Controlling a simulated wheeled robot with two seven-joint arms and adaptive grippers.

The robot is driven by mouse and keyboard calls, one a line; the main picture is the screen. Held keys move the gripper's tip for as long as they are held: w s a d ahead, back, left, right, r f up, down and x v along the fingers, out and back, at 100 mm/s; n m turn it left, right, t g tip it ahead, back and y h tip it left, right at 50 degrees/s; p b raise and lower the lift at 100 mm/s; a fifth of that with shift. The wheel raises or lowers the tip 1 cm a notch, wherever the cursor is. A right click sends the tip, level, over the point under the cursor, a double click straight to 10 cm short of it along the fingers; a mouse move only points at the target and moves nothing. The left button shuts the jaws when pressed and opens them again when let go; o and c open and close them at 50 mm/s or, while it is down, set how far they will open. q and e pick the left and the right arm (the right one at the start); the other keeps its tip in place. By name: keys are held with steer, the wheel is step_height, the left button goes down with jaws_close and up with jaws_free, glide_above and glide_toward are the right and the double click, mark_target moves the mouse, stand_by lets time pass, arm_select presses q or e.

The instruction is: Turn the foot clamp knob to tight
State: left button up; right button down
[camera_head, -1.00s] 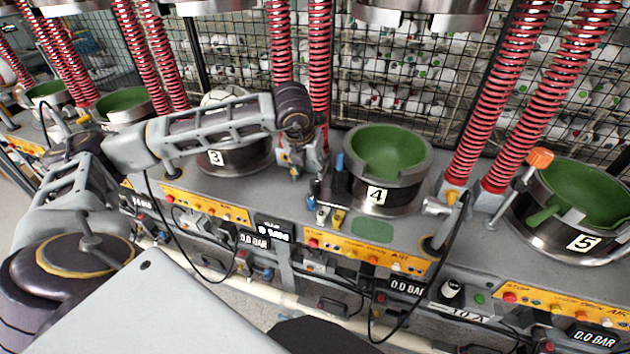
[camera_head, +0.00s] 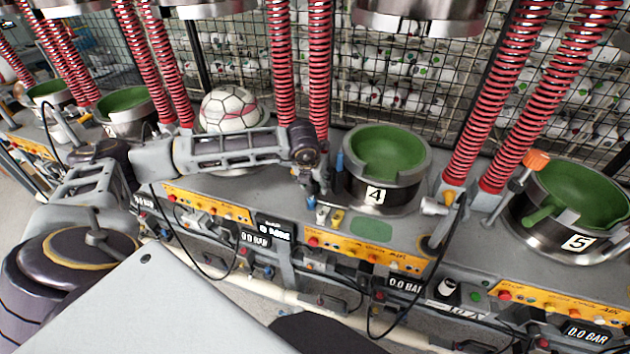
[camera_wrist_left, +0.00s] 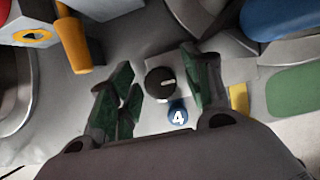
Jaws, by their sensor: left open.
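A round black knob (camera_wrist_left: 160,84) with a white pointer line sits on a grey panel in the left wrist view, beside a blue disc marked 4 (camera_wrist_left: 177,115). My left gripper (camera_wrist_left: 158,66) is open, with one green-grey finger on each side of the knob. Gaps show between fingers and knob; I cannot tell whether the tips are level with it. In the head view my left gripper (camera_head: 311,188) points down at the bench just left of press 4 (camera_head: 385,195), and I cannot make out the knob there. My right gripper is not in view.
An orange-yellow cylinder (camera_wrist_left: 74,42) and a blue part (camera_wrist_left: 285,16) stand near the fingers. Press 4 has an empty green bowl. A ball (camera_head: 229,110) sits in the press to its left. Red spring hoses (camera_head: 490,95) rise behind the bench. Press 5 (camera_head: 575,215) stands right.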

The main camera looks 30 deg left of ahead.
arm_select(q)
steer(key=shift+c, duration=0.2)
steer(key=c, duration=1)
